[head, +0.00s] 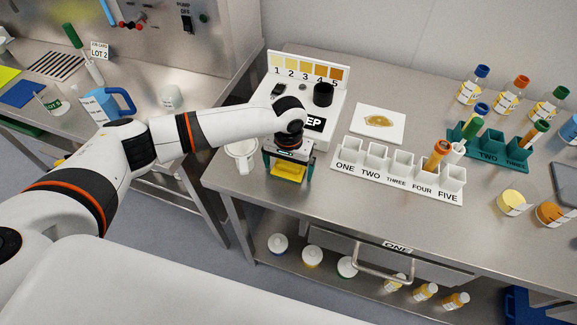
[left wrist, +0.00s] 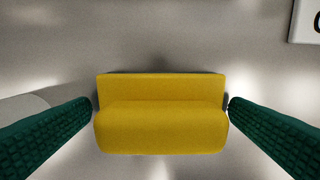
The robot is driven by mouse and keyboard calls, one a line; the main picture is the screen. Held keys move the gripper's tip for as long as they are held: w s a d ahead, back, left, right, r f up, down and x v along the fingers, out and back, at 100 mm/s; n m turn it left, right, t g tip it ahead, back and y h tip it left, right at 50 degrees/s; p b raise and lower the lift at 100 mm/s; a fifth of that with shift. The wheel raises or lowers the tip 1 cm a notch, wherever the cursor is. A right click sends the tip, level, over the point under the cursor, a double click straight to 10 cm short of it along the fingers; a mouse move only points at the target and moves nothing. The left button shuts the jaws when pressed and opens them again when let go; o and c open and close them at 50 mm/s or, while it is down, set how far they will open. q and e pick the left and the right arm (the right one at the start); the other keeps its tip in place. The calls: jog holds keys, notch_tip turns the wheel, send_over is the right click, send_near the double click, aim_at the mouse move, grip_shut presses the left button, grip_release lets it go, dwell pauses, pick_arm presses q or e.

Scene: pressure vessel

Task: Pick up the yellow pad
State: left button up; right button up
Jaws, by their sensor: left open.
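The yellow pad (head: 288,173) lies on the steel table near its front left edge, below my left gripper (head: 287,177). In the left wrist view the yellow pad (left wrist: 161,115) is a block with rounded edges, centred between the two green ribbed fingers. My left gripper (left wrist: 160,108) is open, with one finger on each side of the pad. A narrow gap seems to show at each finger, so it looks not clamped. My right gripper is not in view.
A white mug (head: 243,155) stands close to the left of my gripper. The white station (head: 334,104) with numbered colour swatches is behind. A white rack (head: 398,178) labelled ONE to FIVE stands to the right. The table's front edge is close.

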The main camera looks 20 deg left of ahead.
aim_at(289, 163)
pick_arm(q)
jog(key=shift+f, duration=0.1)
jog(key=shift+c, duration=1.1)
jog(key=c, duration=0.8)
notch_tip(289, 163, up, 9)
jog(key=shift+f+b, duration=0.1)
jog(key=shift+b, duration=0.85)
jog(key=shift+r, duration=0.7)
